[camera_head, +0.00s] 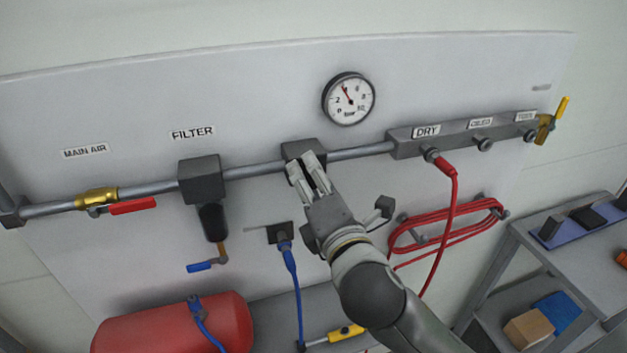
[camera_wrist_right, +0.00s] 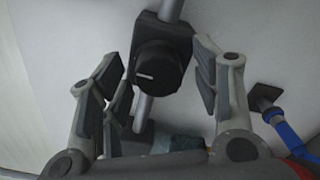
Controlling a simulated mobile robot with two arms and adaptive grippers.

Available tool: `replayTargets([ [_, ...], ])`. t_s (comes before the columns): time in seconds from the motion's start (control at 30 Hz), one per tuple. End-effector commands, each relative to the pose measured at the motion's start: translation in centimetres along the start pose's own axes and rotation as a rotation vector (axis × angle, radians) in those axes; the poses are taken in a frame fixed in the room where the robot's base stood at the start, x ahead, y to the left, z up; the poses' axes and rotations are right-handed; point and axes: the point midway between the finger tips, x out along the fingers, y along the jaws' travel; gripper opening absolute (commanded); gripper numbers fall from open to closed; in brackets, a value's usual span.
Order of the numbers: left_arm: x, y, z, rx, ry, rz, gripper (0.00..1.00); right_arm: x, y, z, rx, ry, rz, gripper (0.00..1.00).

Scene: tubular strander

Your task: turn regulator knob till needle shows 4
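The regulator (camera_head: 304,149) is a dark block on the grey pipe, partly hidden behind my right gripper. In the right wrist view its round black knob (camera_wrist_right: 157,68) shows a white mark lying nearly level. My right gripper (camera_head: 309,176) is in front of it, and in the wrist view its open fingers (camera_wrist_right: 158,80) stand on either side of the knob with visible gaps. The round gauge (camera_head: 348,99) sits above right of the regulator. Its red needle points up and slightly left, between the 2 and the 6, around the 4. My left gripper is not in view.
A filter (camera_head: 201,181) and a red-handled valve (camera_head: 130,207) are on the pipe to the left. A manifold (camera_head: 405,147) with a red hose (camera_head: 450,205) is to the right. A blue hose (camera_head: 294,280) hangs below the regulator, near a red tank (camera_head: 170,327).

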Motion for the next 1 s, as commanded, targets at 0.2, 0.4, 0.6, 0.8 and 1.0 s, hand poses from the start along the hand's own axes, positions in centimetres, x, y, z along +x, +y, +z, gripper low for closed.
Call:
replayTargets([
  [0.2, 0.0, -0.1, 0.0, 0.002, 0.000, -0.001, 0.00, 0.0, 0.0, 0.0, -0.001, 0.000, 0.000, 0.58],
  [0.4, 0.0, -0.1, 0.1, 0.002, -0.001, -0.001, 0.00, -1.4, 0.0, 0.0, -0.001, 0.000, 0.001, 0.58],
  [0.6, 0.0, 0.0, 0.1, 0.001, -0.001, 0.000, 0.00, -4.6, -0.1, 0.0, -0.001, 0.001, 0.000, 0.58],
  [0.8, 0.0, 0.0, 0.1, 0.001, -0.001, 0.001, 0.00, -7.0, -0.1, 0.0, 0.000, 0.000, -0.001, 0.58],
  [1.0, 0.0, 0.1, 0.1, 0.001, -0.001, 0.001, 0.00, -7.5, 0.0, 0.0, -0.001, 0.000, 0.000, 0.58],
])
